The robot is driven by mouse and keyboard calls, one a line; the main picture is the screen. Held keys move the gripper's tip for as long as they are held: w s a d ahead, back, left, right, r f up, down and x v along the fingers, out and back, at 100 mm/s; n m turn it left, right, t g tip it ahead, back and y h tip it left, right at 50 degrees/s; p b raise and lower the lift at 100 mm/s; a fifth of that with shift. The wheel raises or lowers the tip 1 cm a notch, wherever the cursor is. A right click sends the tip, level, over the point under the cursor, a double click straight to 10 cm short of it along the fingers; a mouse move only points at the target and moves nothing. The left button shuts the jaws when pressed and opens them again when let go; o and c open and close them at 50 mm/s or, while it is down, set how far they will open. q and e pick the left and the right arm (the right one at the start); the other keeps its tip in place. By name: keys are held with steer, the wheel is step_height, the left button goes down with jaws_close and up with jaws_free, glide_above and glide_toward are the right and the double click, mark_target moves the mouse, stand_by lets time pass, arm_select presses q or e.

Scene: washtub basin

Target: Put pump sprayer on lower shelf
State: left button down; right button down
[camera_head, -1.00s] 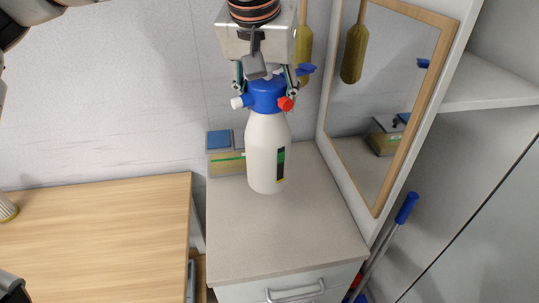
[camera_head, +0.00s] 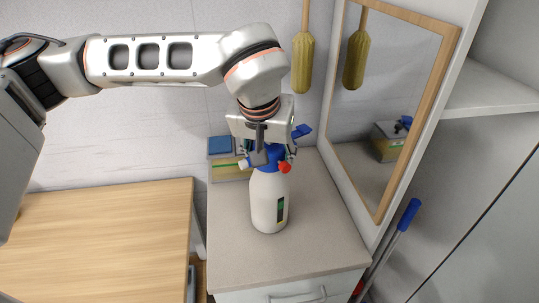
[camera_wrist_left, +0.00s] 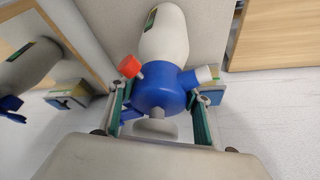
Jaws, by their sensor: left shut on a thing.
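The pump sprayer (camera_head: 268,203) has a white bottle body, a blue head, a red knob and a white nozzle. In the head view it is upright over the grey cabinet top; I cannot tell whether its base touches. My left gripper (camera_head: 267,155) is above it, shut on the blue head. In the left wrist view the fingers (camera_wrist_left: 160,108) flank the blue head of the sprayer (camera_wrist_left: 165,40). No shelf that is clearly the lower one can be picked out; a white shelf (camera_head: 491,98) shows at the right. My right gripper is not in view.
A box with a blue top (camera_head: 221,146) stands behind the sprayer. A wood-framed mirror (camera_head: 384,190) rises to the right. A blue-handled pole (camera_head: 409,214) leans beyond it. A wooden table (camera_head: 100,240) is at the left, with a clear top.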

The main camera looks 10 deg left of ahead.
arm_select(q)
steer(key=c, duration=1.3)
jaws_free()
steer(key=o, duration=0.3)
steer(key=shift+r, duration=0.1)
